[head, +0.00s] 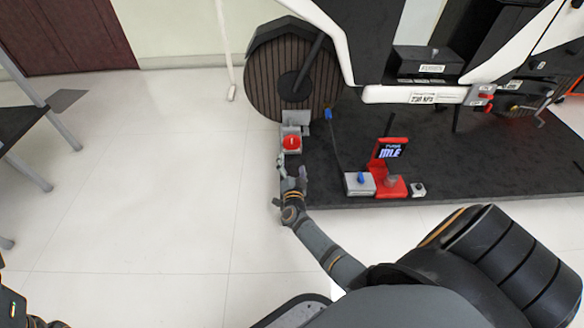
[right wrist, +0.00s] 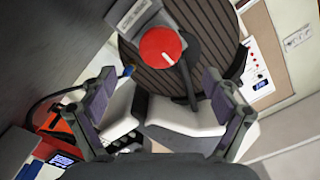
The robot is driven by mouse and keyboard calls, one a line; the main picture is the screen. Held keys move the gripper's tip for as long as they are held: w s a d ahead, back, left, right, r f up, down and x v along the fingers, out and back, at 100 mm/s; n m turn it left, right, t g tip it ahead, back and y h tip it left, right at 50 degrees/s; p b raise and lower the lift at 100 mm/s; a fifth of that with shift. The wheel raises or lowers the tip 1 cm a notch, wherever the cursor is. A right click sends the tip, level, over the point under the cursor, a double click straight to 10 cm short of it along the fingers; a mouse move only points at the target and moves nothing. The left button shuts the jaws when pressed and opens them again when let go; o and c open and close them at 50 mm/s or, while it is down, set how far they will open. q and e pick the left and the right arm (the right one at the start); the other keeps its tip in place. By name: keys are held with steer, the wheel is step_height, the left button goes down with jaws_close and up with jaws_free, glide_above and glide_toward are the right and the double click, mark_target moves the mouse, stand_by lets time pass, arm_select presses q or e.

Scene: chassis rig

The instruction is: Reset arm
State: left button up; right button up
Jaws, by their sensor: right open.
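My right gripper (head: 291,175) is open and empty in the head view, in front of a red round button (head: 291,142) on a grey box at the left end of the dark platform. In the right wrist view the red button (right wrist: 161,47) lies beyond and between the two spread fingers of the right gripper (right wrist: 158,92). A gap shows between the fingers and the button. Part of my left arm shows at the bottom left corner of the head view; its gripper cannot be made out.
The dark platform (head: 470,160) carries a large ribbed wheel (head: 268,75), a red device with an "IDLE" screen (head: 391,151) and a grey box with a blue knob (head: 360,184). A white and black chassis (head: 410,95) hangs above. A dark table (head: 18,122) stands at left. The pale floor (head: 150,190) between is clear.

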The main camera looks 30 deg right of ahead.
steer(key=shift+v, duration=0.9)
